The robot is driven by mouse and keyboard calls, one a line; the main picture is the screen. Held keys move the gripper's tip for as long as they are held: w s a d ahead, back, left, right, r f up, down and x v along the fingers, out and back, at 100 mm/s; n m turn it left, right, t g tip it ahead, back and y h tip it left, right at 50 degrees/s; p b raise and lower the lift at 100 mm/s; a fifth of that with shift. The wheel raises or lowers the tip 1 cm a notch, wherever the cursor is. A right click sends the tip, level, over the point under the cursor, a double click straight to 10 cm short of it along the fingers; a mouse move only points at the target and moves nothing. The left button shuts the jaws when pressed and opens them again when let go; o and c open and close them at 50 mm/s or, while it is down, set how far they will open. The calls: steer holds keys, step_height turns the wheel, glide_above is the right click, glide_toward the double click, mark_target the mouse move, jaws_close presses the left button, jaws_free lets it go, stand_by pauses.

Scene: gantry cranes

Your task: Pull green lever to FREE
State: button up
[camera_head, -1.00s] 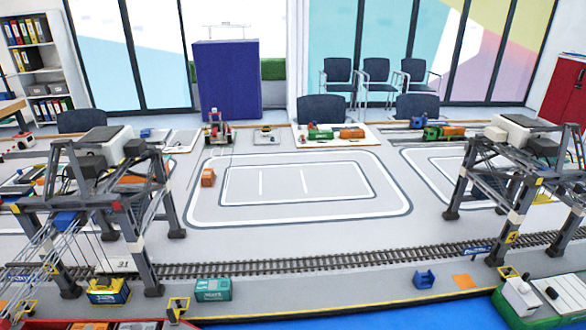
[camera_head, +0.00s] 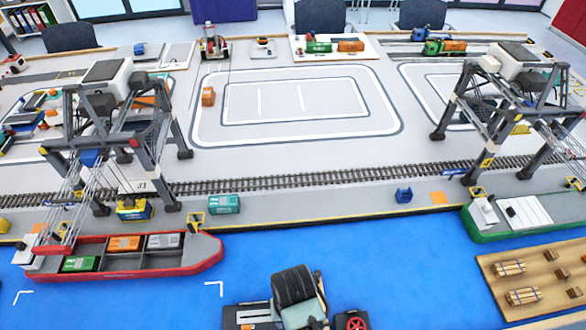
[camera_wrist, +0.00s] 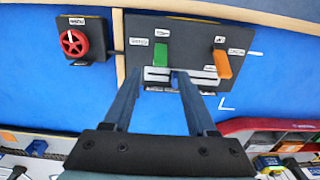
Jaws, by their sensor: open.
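The green lever (camera_wrist: 161,55) stands on a dark control panel (camera_wrist: 190,32) in the wrist view, left of an orange lever (camera_wrist: 221,65). Small white labels sit beside the levers, too small to read surely. My gripper (camera_wrist: 157,77) is open, its two fingers pointing at the panel. The green lever shows just beyond the fingertips, between them in the picture, and I cannot tell whether they touch it. Nothing is held. In the head view, my wrist hides most of the panel, and the green lever cannot be made out there.
A red handwheel (camera_wrist: 73,43) on its own dark plate is left of the panel; it also shows in the head view (camera_head: 356,324). A red ship (camera_head: 205,252) lies on the blue surface beyond. A wooden pallet board (camera_head: 500,287) is at the right.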

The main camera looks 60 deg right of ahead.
step_height(320, 180, down, 8)
steer(key=shift+r, duration=0.25)
jaws_close()
stand_by(0.3)
